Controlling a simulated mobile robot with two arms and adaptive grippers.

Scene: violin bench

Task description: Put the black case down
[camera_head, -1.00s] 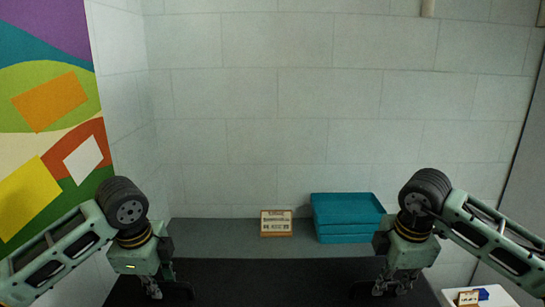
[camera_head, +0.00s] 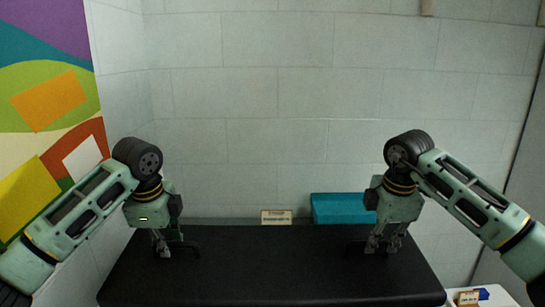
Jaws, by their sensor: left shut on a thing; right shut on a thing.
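The black case (camera_head: 270,265) is a wide, dark, flat-topped block across the lower middle of the head view. My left gripper (camera_head: 168,250) is shut on a dark handle at the case's left part. My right gripper (camera_head: 378,247) is shut on a dark handle at its right part. The case looks about level. Its underside is hidden, so I cannot tell whether it touches anything below.
Behind the case are teal stacked trays (camera_head: 340,208) and a small wooden-framed sign (camera_head: 276,217), both partly hidden by it. A white surface with a small label (camera_head: 468,298) is at the lower right. A pale block wall (camera_head: 280,120) closes the back.

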